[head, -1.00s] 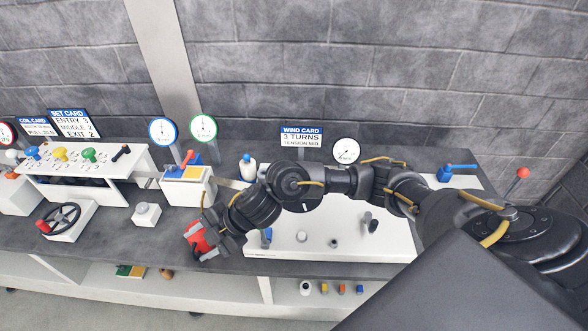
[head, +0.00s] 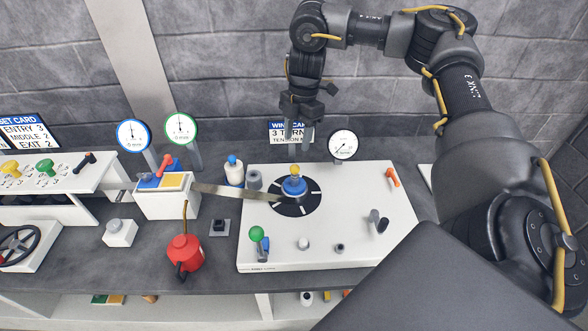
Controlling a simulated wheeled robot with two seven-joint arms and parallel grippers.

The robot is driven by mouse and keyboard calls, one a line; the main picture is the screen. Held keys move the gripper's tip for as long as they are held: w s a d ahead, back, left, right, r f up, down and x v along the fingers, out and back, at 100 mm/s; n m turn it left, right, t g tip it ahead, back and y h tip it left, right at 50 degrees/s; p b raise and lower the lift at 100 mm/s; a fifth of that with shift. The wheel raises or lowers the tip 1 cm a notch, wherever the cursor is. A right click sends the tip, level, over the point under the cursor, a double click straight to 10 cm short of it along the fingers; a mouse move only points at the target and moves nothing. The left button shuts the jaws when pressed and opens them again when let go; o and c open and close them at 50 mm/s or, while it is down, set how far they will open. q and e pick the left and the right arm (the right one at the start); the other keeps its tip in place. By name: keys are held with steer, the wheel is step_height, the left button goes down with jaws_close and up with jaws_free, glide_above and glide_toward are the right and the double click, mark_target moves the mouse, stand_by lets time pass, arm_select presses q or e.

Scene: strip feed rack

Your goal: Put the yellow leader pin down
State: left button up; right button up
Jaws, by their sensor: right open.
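A small yellow piece (head: 294,170), which looks like the yellow leader pin, sits upright on top of the blue hub (head: 294,186). The hub stands at the middle of a black disc (head: 306,203) with white marks on the white panel. My right gripper (head: 296,137) is open and hangs fingers down, above and behind the hub in the picture, in front of the wind card. It appears apart from the yellow piece, with nothing visible between its fingers. My left gripper is out of view.
A metal strip (head: 230,191) runs from the yellow-and-blue-topped box (head: 166,190) to the disc. A red oil can (head: 184,254) stands on the bench. The white panel (head: 350,245) carries a green knob (head: 257,233), an orange lever (head: 393,177) and several pegs. A gauge (head: 343,144) stands behind.

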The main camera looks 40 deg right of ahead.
mark_target(295, 165)
steer(key=f, duration=0.5)
steer(key=shift+a+f+b, duration=0.2)
steer(key=shift+a+b, duration=0.15)
steer(key=shift+a, duration=0.05)
steer(key=shift+s+f, duration=0.2)
steer(key=shift+f, duration=0.2)
steer(key=shift+s+a+f, duration=0.1)
steer(key=shift+a+f, duration=0.05)
steer(key=shift+f, duration=0.95)
steer(key=shift+a+f, duration=0.1)
steer(key=shift+f, duration=1)
steer(key=shift+c, duration=0.4)
jaws_close()
